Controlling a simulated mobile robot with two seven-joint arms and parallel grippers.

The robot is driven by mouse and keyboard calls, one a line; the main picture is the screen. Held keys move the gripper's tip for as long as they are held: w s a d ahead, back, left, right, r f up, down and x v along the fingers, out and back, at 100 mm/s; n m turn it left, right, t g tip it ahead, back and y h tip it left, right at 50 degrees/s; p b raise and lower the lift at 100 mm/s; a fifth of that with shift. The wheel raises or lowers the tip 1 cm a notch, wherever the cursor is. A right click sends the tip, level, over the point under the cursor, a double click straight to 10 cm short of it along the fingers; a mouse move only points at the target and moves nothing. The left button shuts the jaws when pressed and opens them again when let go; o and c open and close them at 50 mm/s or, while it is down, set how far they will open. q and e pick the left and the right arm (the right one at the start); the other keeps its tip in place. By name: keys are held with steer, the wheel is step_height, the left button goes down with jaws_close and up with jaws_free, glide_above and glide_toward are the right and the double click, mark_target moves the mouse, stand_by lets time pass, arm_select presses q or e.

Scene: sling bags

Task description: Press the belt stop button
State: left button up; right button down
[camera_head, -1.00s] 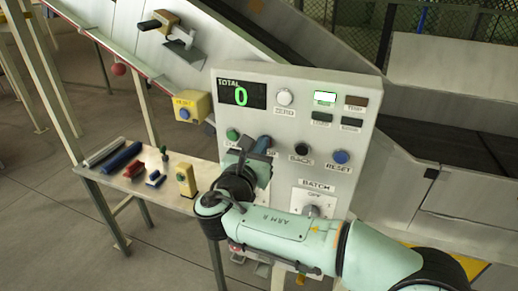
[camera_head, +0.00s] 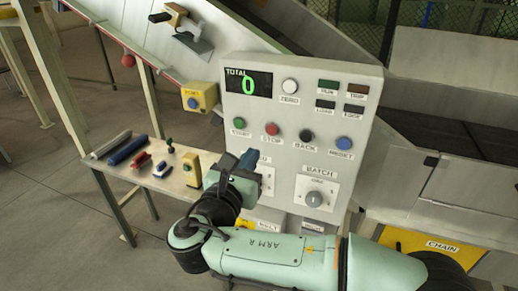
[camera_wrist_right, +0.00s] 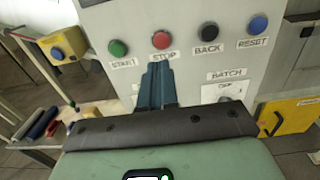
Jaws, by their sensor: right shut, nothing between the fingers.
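The red stop button (camera_head: 272,129) is on the light grey control panel (camera_head: 350,100), between the green start button (camera_head: 239,123) and the black back button (camera_head: 306,136). It also shows in the right wrist view (camera_wrist_right: 161,40), above my fingertips. My right gripper (camera_head: 250,160) is shut and empty. Its tips are below the stop button and apart from it in the picture. The blue fingers also show in the right wrist view (camera_wrist_right: 158,84). The run lamp (camera_head: 328,86) is dark. My left gripper is not in view.
A blue reset button (camera_head: 344,144) and a batch knob (camera_head: 314,199) are on the same panel. A yellow box (camera_head: 199,97) with a blue button is left of it. A side table (camera_head: 140,172) holds several small items. The conveyor rises behind.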

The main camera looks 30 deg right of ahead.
steer(key=v, duration=0.3)
steer(key=shift+s+a, duration=0.1)
steer(key=shift+a, duration=0.15)
stand_by(0.5)
